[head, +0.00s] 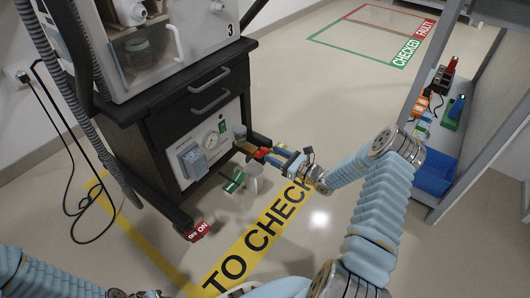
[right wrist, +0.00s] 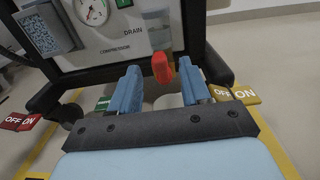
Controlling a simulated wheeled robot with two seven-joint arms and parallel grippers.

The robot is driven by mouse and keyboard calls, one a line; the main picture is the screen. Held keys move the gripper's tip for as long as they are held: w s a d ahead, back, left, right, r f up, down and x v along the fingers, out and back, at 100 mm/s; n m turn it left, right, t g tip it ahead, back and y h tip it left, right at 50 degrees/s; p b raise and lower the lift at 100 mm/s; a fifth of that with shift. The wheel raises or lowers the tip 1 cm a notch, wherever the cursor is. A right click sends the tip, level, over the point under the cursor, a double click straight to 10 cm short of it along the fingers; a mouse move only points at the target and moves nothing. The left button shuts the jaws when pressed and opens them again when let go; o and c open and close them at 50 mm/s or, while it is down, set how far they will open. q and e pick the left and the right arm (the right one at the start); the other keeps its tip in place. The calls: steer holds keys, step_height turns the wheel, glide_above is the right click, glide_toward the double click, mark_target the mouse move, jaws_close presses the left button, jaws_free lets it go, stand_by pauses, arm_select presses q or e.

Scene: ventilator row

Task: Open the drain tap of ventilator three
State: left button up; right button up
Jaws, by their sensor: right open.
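Ventilator three (head: 190,60), marked with a 3, stands on a black cart (head: 205,95) at the upper left of the head view. My right gripper (right wrist: 160,76) is open, one finger on each side of the tap; contact is not clear. My left arm (head: 45,275) shows at the lower left; its gripper is out of view.
A pale container (head: 252,180) stands on the floor below the tap. Red (head: 198,231) and green (head: 235,181) pedals jut from the cart base; a yellow OFF/ON pedal (right wrist: 240,95) is to the right. A grey shelf (head: 470,130) with a blue bin (head: 436,177) stands at the right.

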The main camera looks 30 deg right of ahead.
mark_target(268, 152)
steer(key=shift+x, duration=2.3)
jaws_close()
